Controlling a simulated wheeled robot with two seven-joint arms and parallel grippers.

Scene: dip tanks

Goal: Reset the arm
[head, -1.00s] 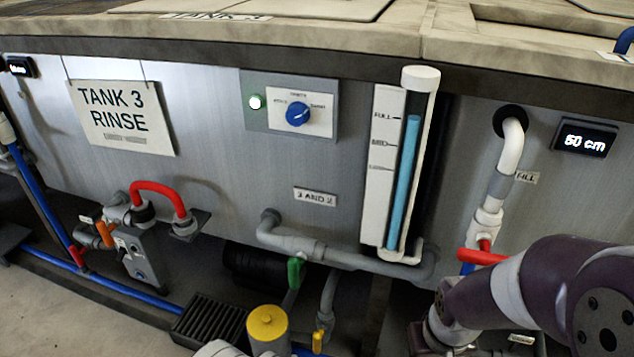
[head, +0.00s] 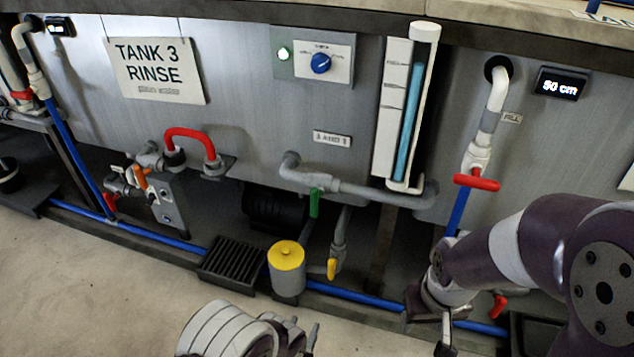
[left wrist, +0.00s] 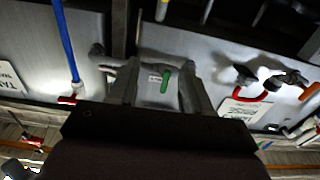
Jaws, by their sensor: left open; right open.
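In the head view my left gripper (head: 303,336) is at the bottom edge, low over the floor in front of the tank, partly cut off by the frame. In the left wrist view its two grey fingers (left wrist: 160,92) stand apart with nothing gripped between them. A green valve handle (left wrist: 165,82) shows through the gap, behind the fingers. My right arm comes in from the right. Its gripper (head: 445,340) points down at the bottom edge, below the red fill valve, and is small and partly hidden; I see nothing held in it.
The Tank 3 front carries a blue knob (head: 320,63), a level gauge (head: 408,110) and a red fill valve (head: 477,182). Below are a red loop handle (head: 190,135), a yellow-topped canister (head: 287,262), a black floor grate (head: 232,260) and a blue pipe (head: 355,297). Floor (head: 100,290) at lower left is clear.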

